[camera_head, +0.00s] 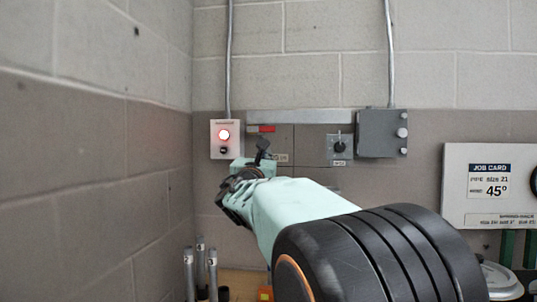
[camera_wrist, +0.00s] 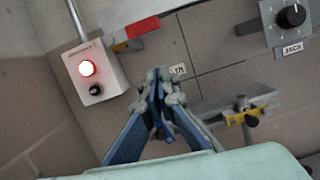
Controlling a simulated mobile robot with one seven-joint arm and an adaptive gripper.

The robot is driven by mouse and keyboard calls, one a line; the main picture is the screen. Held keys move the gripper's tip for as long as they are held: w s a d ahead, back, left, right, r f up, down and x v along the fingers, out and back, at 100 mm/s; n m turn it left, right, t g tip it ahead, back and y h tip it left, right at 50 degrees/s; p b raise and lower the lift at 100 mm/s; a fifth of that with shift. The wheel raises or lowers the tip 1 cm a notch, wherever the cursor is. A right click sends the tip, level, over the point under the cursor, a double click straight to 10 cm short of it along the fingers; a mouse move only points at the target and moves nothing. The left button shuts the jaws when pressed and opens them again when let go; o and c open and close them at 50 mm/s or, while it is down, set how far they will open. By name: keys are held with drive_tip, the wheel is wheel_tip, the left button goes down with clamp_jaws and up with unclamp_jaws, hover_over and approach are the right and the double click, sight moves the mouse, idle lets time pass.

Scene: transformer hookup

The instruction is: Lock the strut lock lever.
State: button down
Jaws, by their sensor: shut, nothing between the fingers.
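My gripper (camera_wrist: 159,78) is shut and empty in the wrist view, its fingertips close together in front of the wall panel. A red handle-like piece (camera_wrist: 138,28) sits at the left end of a grey bar, above the fingertips and apart from them in the picture; it also shows in the head view (camera_head: 262,129). A grey fitting with a yellow part (camera_wrist: 247,115) lies right of the fingers. No readable label tells which of these is the strut lock lever. A small label (camera_wrist: 178,70), partly covered, is just right of the fingertips.
A white box with a lit red lamp (camera_head: 224,135) and a black knob is on the wall at left. A JACK knob (camera_wrist: 291,16) is at upper right. A grey box (camera_head: 381,133) and job card board (camera_head: 490,185) are further right. Upright tubes (camera_head: 200,265) stand below left.

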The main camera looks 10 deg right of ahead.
drive_tip(key=v, duration=0.6)
drive_tip(key=shift+s, duration=0.25)
drive_tip(key=shift+a+f, duration=0.1)
drive_tip(key=shift+f, duration=0.1)
